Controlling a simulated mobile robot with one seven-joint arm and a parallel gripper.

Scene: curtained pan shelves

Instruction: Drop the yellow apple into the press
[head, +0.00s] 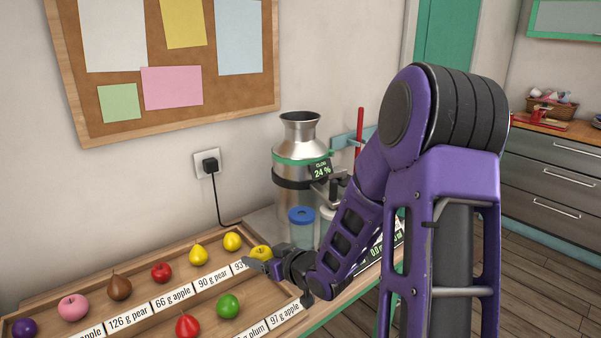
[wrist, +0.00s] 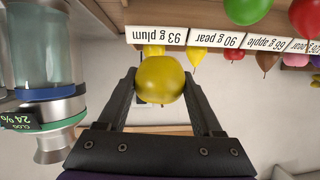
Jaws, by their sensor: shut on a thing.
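The yellow apple (wrist: 160,79) is between the two black fingers of my gripper (wrist: 160,92) in the wrist view, and the fingers touch its sides. In the head view my gripper (head: 262,264) is at the right end of the fruit tray, with the yellow apple (head: 260,252) at its tip. A tall steel vessel with a flared open mouth (head: 299,153), a green band and a "CLOG 24 %" display stands behind and to the right; it looks like the press.
The stepped wooden tray (head: 262,292) holds several labelled fruits, including a yellow plum (head: 232,241) and a yellow pear (head: 198,254). A blue-lidded jar (head: 301,229) stands before the vessel. A red upright handle (head: 360,131) and a wall socket (head: 207,164) are nearby.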

